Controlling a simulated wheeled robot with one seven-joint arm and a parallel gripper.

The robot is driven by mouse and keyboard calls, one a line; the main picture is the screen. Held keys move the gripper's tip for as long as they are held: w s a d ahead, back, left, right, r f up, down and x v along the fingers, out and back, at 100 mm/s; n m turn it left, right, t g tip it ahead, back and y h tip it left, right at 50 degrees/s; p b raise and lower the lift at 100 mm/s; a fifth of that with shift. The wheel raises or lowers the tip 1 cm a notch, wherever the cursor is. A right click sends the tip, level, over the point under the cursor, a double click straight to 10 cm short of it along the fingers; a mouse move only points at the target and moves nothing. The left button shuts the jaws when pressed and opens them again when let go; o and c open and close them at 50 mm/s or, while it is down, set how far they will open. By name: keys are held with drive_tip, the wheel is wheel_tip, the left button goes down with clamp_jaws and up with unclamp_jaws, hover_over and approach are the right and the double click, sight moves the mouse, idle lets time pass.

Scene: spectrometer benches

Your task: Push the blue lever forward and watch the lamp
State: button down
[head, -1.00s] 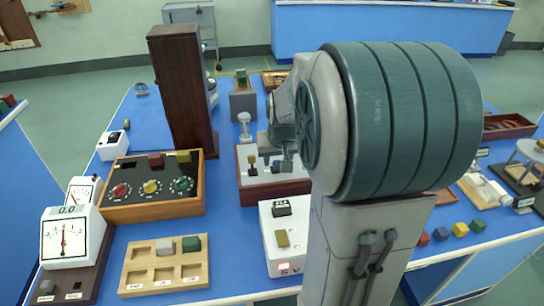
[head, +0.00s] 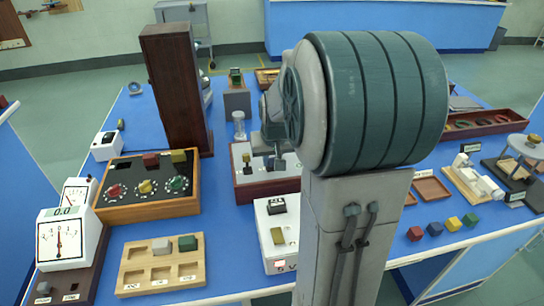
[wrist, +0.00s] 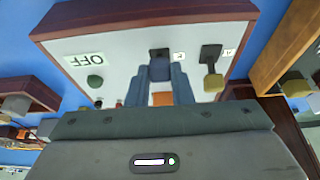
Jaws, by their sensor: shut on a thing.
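The lever box (head: 246,185), dark red with a pale top, stands mid-bench in the head view. In the wrist view its panel (wrist: 120,65) shows an upside-down "OFF" label (wrist: 86,60). The blue lever (wrist: 160,70) stands between the fingers of my gripper (wrist: 161,84), which is shut on it. A yellow-knobbed lever (wrist: 213,82) stands apart to the right. A dark green dome (wrist: 95,82) near the label may be the lamp; I cannot tell if it is lit. In the head view my arm hides the box's right part.
A tall dark wooden column (head: 176,90) and a dial box (head: 150,205) stand left of the lever box. A white box (head: 278,250) is in front. A wooden tray (head: 162,283) and a meter (head: 62,240) are at front left. Coloured cubes (head: 435,229) lie right of my arm.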

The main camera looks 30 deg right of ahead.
drive_tip(key=w+r+g+p, duration=0.1)
drive_tip(key=p, duration=0.2)
drive_tip(key=shift+d+g+y, duration=0.1)
drive_tip(key=shift+g+y, duration=0.2)
drive_tip(key=g+p, duration=0.1)
drive_tip(key=p, duration=0.1)
drive_tip(key=w+g+p, duration=0.1)
drive_tip(key=p, duration=0.1)
drive_tip(key=shift+w+d+y+p, duration=0.2)
drive_tip(key=shift+y+p, duration=0.1)
drive_tip(key=shift+p, duration=0.1)
drive_tip(key=g+p, duration=0.1)
drive_tip(key=w+g+p, duration=0.1)
drive_tip(key=g+p, duration=0.1)
drive_tip(key=p, duration=0.1)
drive_tip(key=shift+w+d+f+y, duration=0.2)
drive_tip(key=shift+w+d+y, duration=0.05)
drive_tip(key=shift+y, duration=0.15)
drive_tip(key=shift+w+d+f+g+y+p, duration=0.1)
drive_tip(key=shift+w+f+g+y+p, duration=0.15)
drive_tip(key=shift+g+p, duration=0.35)
drive_tip(key=shift+w+d+f+g+y+p, duration=0.15)
drive_tip(key=shift+w+g+p, duration=0.15)
drive_tip(key=shift+g+p, duration=0.3)
drive_tip(key=shift+a, duration=0.1)
drive_tip(key=c, duration=1.3)
unclamp_jaws()
drive_tip(key=shift+f, duration=0.1)
drive_tip(key=shift+w, duration=0.1)
